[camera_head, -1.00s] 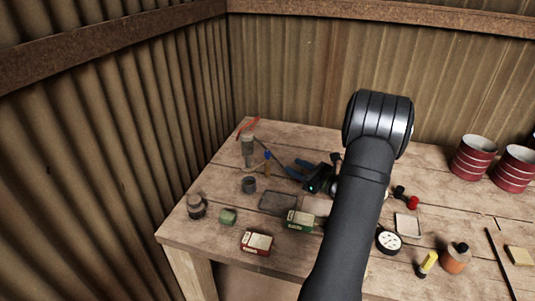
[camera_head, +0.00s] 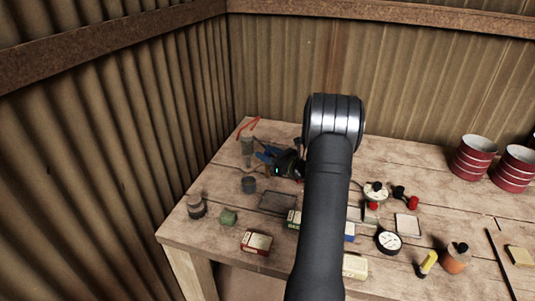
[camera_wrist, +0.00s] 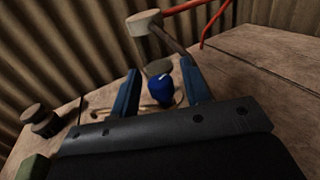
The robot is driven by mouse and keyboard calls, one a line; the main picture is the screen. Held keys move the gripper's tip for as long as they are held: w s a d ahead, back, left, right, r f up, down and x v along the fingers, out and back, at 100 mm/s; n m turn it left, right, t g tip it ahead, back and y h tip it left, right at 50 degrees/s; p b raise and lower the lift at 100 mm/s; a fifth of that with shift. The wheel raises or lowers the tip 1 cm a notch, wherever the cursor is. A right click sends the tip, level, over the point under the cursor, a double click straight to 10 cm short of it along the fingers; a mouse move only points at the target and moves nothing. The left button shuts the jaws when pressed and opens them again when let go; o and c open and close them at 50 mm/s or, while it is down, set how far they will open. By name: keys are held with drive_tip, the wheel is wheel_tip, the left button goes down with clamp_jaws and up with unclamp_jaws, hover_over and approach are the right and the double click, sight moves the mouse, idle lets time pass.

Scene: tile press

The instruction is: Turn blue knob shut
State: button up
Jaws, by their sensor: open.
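The blue knob (camera_wrist: 160,88) shows in the wrist view as a small rounded blue cap with a light mark on top. It stands between the two blue fingers of my gripper (camera_wrist: 160,72), with gaps visible at both sides. My gripper is open and holds nothing. In the head view the gripper (camera_head: 267,158) is at the back left of the bench, and the knob cannot be told apart from the blue fingers there. The knob's lower part and base are partly hidden in the wrist view.
A pale round-topped object (camera_wrist: 144,22) and a red bent rod (camera_wrist: 215,22) lie beyond the knob. The wall is close behind.

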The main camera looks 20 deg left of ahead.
clamp_jaws()
drive_tip(key=shift+a+r+m+t+h, duration=0.1)
drive_tip(key=shift+m+t+h, duration=0.7)
drive_tip(key=shift+t, duration=0.5)
drive_tip(key=shift+m+t+h, duration=1.2)
drive_tip(key=shift+m+t, duration=0.3)
drive_tip(key=shift+t, duration=0.2)
unclamp_jaws()
drive_tip(key=shift+s+d, duration=0.1)
drive_tip(key=shift+d, duration=0.1)
